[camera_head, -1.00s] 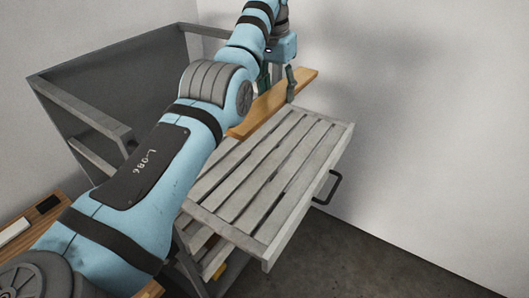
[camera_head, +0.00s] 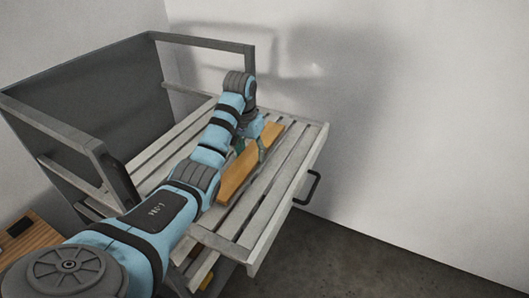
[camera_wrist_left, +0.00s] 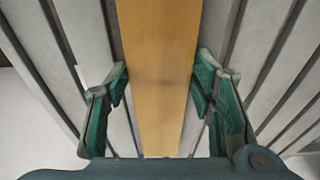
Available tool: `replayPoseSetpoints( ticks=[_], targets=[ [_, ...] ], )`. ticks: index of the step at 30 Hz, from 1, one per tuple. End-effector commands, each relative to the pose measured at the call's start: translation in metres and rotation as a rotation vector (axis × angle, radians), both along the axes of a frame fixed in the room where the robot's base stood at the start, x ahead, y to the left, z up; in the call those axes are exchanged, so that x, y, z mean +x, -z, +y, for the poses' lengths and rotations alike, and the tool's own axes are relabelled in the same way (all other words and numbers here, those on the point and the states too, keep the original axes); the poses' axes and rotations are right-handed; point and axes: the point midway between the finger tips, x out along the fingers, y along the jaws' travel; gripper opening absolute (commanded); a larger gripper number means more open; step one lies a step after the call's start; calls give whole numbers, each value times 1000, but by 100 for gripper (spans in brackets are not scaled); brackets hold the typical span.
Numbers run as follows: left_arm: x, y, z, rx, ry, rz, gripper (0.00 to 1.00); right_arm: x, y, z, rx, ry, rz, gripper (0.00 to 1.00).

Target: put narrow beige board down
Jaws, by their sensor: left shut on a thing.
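The narrow beige board (camera_head: 236,180) is a long, flat, orange-tan plank. It lies over the pale slatted top (camera_head: 285,185), roughly in line with the slats. In the left wrist view the board (camera_wrist_left: 158,50) runs lengthwise up the middle, between the green fingers. My left gripper (camera_head: 251,154) is shut on the board, with one finger along each long side. It also shows in the left wrist view (camera_wrist_left: 158,88). The board is at or very near the slats; I cannot tell whether it touches them. My right gripper is not in view.
The slatted top belongs to a grey cart with a tall frame (camera_head: 92,140) at the left and a black handle (camera_head: 308,188) at the right. A white wall stands behind and right. Bare slats lie around the board. A brown wooden surface (camera_head: 38,240) is at lower left.

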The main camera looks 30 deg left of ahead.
Motion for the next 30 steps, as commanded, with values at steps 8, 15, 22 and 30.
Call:
replayPoseSetpoints(
  ticks=[8, 15, 22, 30],
  targets=[
    [0, 2, 1, -1, -1, -2, 8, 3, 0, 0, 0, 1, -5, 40],
    [0, 4, 0, -1, 0, -1, 70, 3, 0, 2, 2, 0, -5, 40],
    [0, 4, 0, -1, -1, -1, 70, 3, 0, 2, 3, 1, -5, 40],
    [3, -9, -5, -2, 7, -3, 70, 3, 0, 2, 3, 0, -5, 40]
  ],
)
